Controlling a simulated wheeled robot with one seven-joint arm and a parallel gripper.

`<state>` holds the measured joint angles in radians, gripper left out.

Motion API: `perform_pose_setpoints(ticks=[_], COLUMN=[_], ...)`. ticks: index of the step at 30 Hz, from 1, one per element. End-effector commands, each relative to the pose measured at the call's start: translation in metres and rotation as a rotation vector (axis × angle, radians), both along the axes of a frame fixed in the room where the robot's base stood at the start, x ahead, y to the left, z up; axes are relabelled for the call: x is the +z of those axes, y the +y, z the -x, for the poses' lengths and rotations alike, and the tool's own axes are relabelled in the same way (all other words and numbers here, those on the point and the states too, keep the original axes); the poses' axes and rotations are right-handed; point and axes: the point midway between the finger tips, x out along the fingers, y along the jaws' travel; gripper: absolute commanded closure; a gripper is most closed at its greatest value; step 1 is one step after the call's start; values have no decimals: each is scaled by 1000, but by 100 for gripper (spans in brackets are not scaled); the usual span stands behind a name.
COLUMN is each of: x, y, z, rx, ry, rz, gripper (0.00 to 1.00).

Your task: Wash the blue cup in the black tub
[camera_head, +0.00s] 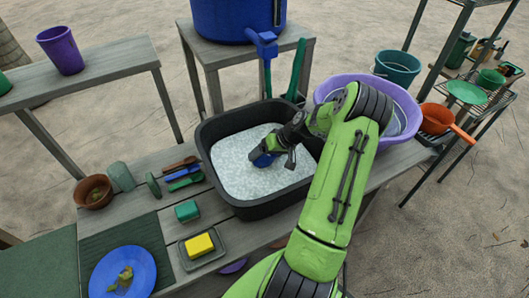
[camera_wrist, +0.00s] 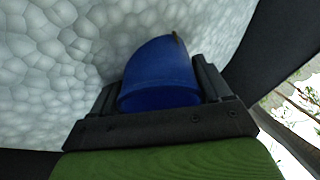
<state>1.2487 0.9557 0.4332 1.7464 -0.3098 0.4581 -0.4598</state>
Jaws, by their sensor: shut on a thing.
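The black tub (camera_head: 213,167) stands on the wooden bench and is filled with white foam (camera_head: 232,178). My gripper (camera_head: 272,154) is over the right part of the tub, low at the foam. It is shut on the blue cup (camera_head: 263,160), which shows only partly in the head view. In the wrist view the blue cup (camera_wrist: 160,75) sits between the two dark fingers, with foam behind it. I cannot tell how deep the cup is in the foam.
A purple basin (camera_head: 408,105) stands to the right of the tub. A blue plate (camera_head: 123,272), a yellow sponge (camera_head: 199,245), a green sponge (camera_head: 187,210) and a brown bowl (camera_head: 94,192) are to the left. A blue barrel (camera_head: 230,20) stands behind.

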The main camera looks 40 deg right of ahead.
Motion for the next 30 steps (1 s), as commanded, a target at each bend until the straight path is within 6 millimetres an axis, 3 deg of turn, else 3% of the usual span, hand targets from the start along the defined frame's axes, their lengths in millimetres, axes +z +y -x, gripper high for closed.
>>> perform_pose_setpoints(ticks=[30], x=[-16], y=[0], z=[0], rx=[0], ry=[0], rz=[1], gripper=[53])
